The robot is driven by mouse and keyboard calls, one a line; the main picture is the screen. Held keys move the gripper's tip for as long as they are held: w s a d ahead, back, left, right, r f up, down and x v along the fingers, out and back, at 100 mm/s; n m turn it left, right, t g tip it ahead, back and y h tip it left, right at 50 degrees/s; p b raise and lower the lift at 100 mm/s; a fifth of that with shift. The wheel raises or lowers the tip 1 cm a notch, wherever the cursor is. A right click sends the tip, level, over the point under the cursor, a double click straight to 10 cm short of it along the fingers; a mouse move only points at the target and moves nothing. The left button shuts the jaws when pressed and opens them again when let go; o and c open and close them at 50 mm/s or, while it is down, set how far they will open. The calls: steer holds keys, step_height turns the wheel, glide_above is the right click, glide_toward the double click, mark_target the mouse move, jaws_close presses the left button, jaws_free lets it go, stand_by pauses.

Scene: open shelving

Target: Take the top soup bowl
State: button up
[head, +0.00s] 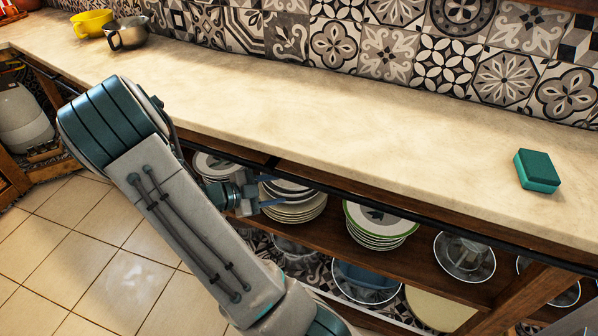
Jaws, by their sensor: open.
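A stack of pale, dark-rimmed dishes (305,211) stands on the open shelf under the counter. They look like shallow soup bowls or plates; I cannot tell which for sure. My gripper (268,192) is at the left side of this stack, with its fingers apart and pointing right, near the upper dishes. I cannot tell whether the fingers touch or straddle a rim. Another stack of white dishes (213,163) is behind my arm to the left, partly hidden. A green-rimmed stack (378,222) stands to the right.
The wooden shelf (420,270) also holds a clear glass dish (465,256). The counter (330,125) overhangs the shelf closely. On it are a green sponge (537,171), a yellow bowl (92,22) and a metal pot (127,33). More dishes (366,283) sit lower down.

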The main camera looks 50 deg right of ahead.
mark_target(298, 187)
steer(key=x, duration=0.3)
steer(key=b+x, duration=0.1)
steer(key=x, duration=0.1)
steer(key=f+b+x, duration=0.1)
steer(key=x, duration=0.2)
steer(key=shift+w+d, duration=0.1)
steer(key=shift+d, duration=0.15)
steer(key=shift+d+f+b, duration=0.1)
steer(key=shift+d+b, duration=0.2)
steer(key=shift+d, duration=0.15)
jaws_close()
